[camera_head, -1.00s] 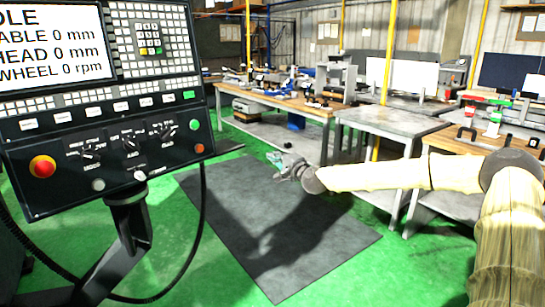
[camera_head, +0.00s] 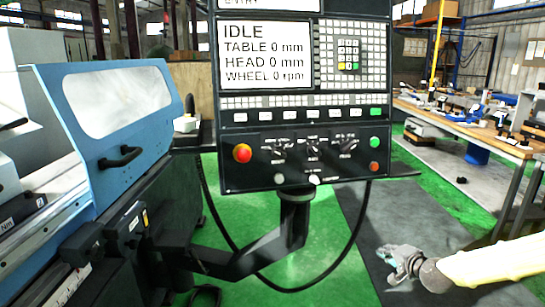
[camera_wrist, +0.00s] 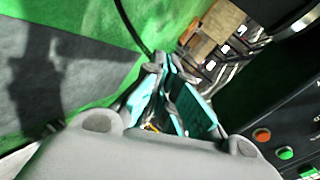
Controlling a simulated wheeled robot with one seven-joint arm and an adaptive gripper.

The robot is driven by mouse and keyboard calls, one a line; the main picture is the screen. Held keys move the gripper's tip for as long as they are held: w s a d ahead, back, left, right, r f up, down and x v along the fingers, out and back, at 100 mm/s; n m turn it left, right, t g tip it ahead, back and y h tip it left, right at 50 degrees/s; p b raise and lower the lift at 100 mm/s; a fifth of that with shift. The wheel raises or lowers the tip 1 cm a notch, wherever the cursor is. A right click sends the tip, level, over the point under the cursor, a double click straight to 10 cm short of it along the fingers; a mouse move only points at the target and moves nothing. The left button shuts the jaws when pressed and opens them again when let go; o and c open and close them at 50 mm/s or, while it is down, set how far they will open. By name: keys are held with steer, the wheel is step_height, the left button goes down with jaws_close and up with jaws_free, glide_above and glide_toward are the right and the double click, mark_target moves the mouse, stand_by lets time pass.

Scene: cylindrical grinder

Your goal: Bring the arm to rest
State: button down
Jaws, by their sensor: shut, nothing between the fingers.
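My gripper (camera_head: 397,262) shows at the lower right of the head view, at the end of my cream-sleeved arm, in the air over the dark floor mat. It is shut with nothing between its fingers. In the wrist view my gripper (camera_wrist: 163,70) has its teal-padded fingers closed to a tip. The control panel (camera_head: 305,95) stands to the left of my gripper in the head view, apart from it. Its screen reads IDLE, with table, head and wheel at 0.
The grinder's blue guard door (camera_head: 115,130) with a black handle is at left. A black cable (camera_head: 345,235) loops below the panel. The dark mat (camera_head: 440,225) lies on green floor. A wooden workbench (camera_head: 480,125) with tools stands at right. The panel's edge (camera_wrist: 262,135) is near in the wrist view.

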steer(key=s+a+f+n+g+p, duration=0.1)
steer(key=s+a+f+n+g, duration=0.2)
steer(key=s+a+f, duration=0.6)
steer(key=s+a+f+n+g+p, duration=0.1)
steer(key=s+a+f+n+g, duration=0.3)
steer(key=s+f, duration=0.75)
steer(key=s+a+f+n+g+h, duration=0.1)
steer(key=s+f+n+g, duration=0.1)
steer(key=s, duration=1.3)
steer(key=s+f+n+g+h+p, duration=0.1)
steer(key=s+f+n+g, duration=0.2)
steer(key=s, duration=1.3)
steer(key=shift+s+a+f+g+h, duration=0.25)
steer(key=shift+a+f+g, duration=0.2)
steer(key=shift+f, duration=0.4)
steer(key=shift+w, duration=0.1)
